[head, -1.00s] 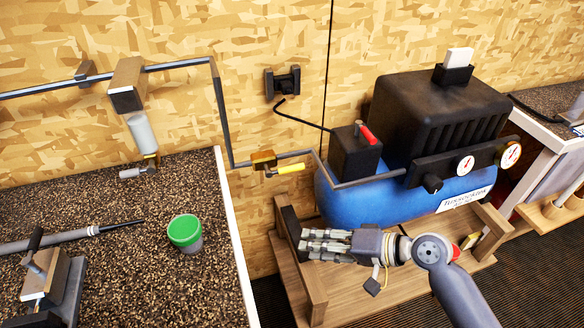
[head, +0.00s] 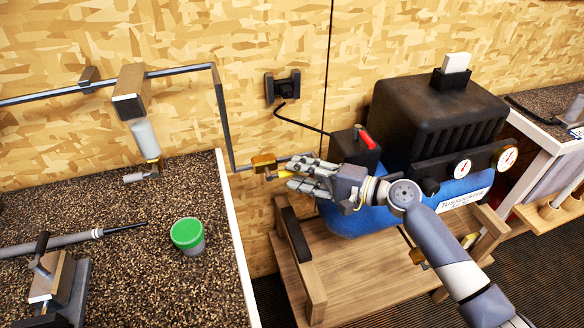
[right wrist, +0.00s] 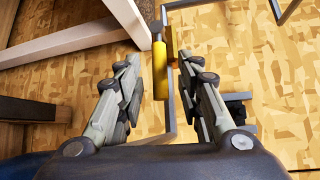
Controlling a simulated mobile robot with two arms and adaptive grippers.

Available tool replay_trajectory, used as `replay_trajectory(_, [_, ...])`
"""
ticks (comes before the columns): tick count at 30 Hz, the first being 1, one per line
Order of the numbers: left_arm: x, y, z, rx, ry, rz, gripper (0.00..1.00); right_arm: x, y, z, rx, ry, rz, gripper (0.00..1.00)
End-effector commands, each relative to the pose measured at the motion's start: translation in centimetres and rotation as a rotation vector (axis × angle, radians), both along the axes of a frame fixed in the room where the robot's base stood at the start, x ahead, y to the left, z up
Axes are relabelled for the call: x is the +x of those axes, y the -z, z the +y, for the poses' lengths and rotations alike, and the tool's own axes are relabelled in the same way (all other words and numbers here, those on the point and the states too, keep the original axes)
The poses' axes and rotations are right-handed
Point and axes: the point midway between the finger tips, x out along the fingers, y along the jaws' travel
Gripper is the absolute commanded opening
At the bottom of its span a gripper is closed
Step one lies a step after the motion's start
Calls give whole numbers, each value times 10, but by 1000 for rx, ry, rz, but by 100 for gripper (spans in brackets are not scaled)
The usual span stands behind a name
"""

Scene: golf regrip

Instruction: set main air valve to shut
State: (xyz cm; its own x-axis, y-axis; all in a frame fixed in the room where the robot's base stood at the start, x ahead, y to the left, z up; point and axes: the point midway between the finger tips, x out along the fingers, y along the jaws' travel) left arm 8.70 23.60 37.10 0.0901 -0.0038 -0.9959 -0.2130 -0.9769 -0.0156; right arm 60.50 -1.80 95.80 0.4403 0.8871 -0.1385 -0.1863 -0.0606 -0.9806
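The main air valve is a brass body (head: 263,162) on the grey pipe, left of the compressor in the head view. Its yellow handle (head: 281,174) is mostly hidden there by my right gripper (head: 293,174). In the right wrist view the yellow handle (right wrist: 161,70) shows between the two spread fingers of my right gripper (right wrist: 157,70), with gaps on both sides. The right gripper is open and holds nothing. I cannot tell how deep the handle sits between the fingertips. My left gripper is not in view.
The blue compressor tank (head: 350,218) with its black motor housing (head: 440,115) stands right of the valve on a wooden stand (head: 365,275). The workbench (head: 110,245) at left carries a green-lidded cup (head: 187,234) and a vise (head: 55,280). A red-lever switch box (head: 354,152) is close by.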

Motion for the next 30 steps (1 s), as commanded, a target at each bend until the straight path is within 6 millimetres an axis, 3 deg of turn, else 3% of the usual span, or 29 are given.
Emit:
replay_trajectory(6, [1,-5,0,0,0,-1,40,10,2,20,1,1,0,34])
replay_trajectory(16, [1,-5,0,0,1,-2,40,11,4,22,0,0,0,34])
replay_trajectory(21, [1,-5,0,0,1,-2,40,11,4,22,0,0,0,0])
replay_trajectory(30, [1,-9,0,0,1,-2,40,11,2,22,-9,0,-2,0])
